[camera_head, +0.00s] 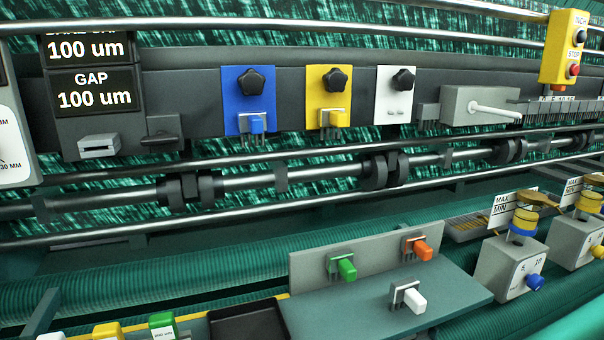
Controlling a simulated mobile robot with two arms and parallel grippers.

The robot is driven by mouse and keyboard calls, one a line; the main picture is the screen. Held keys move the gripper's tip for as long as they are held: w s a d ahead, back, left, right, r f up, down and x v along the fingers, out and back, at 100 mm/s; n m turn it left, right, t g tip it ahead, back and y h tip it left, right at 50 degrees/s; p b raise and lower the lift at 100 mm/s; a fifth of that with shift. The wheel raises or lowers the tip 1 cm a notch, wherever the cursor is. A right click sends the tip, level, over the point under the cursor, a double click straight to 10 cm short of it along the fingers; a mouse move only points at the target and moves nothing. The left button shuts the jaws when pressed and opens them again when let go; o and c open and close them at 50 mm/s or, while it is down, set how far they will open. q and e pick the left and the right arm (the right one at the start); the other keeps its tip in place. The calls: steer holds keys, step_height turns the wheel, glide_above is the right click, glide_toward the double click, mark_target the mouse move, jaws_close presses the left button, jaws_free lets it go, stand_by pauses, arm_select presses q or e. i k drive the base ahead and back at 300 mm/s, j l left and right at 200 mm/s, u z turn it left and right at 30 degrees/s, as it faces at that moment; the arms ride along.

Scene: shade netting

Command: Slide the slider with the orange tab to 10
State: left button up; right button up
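A scale with small numbers (558,98), partly legible, runs along the dark rail at the upper right. A grey block with a light lever (495,110) sits at its left end. Neither of my grippers is in view.
A green tab (347,269) and a white tab (414,300) sit near the orange one. Blue (247,88), yellow (328,82) and white (396,80) plates with black knobs hang above. A yellow button box (565,48) is at the upper right. Metal bars (330,165) cross the view.

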mark_target(549, 89)
steer(key=z, duration=1.25)
steer(key=l, duration=0.15)
steer(key=i, duration=0.05)
